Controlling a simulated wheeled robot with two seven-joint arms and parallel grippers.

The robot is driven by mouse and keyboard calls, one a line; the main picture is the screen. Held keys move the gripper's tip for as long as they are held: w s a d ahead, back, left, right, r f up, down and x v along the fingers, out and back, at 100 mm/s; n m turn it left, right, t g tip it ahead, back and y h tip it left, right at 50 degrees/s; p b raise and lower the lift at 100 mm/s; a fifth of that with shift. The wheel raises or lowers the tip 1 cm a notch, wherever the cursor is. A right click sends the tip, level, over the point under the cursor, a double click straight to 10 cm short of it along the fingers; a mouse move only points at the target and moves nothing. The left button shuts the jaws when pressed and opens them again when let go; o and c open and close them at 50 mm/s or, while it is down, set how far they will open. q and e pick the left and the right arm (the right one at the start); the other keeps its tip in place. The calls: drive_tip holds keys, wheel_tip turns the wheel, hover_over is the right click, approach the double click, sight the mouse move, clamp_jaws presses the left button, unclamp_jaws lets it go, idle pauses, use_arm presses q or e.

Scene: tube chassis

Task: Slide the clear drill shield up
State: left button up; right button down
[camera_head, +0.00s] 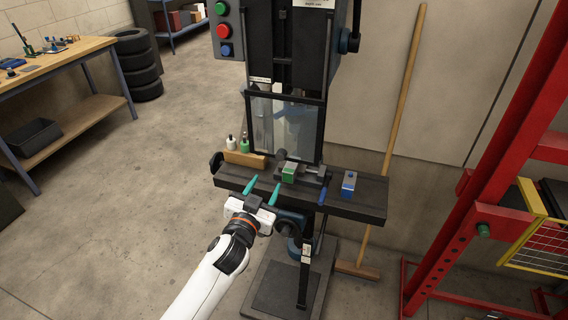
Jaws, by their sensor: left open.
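The clear drill shield (284,127) is a see-through panel in a dark frame on the front of the drill press (287,60). Its lower edge hangs a little above the press table (358,203). My left gripper (262,188) has two teal fingers, spread apart and empty. It is in front of the table's front edge, below and slightly left of the shield, not touching the shield. A vise holding a green block (289,172) sits on the table below the shield. My right gripper does not show.
A blue block (348,183) lies on the table's right side, and small bottles (238,143) stand in a wooden holder at its left. A broom (388,150) leans on the wall. A red rack (492,170) stands at right, a workbench (60,72) at left. The floor between is clear.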

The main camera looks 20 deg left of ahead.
sight(279, 158)
use_arm(q)
drive_tip(key=w+p, duration=0.1)
drive_tip(key=w, duration=1.1)
drive_tip(key=shift+f, duration=0.2)
drive_tip(key=shift+r, duration=0.1)
clamp_jaws()
